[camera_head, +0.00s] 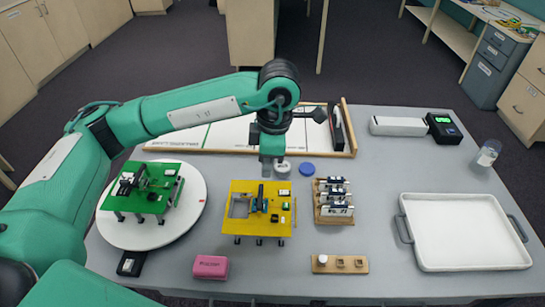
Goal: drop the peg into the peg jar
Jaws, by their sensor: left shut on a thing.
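My left gripper (267,170) points down just behind the yellow board, near the middle of the table. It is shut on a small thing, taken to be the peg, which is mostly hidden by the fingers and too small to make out. A clear jar with a pale label (488,153), which looks like the peg jar, stands at the table's far right, well away from the gripper. My right gripper is not in view.
A yellow board (248,228) and a green board on a white turntable (192,218) stand at left. A rack (335,214), a wooden block (340,264), a blue disc (307,169) and a white tray (460,232) lie rightward. The table between rack and jar is clear.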

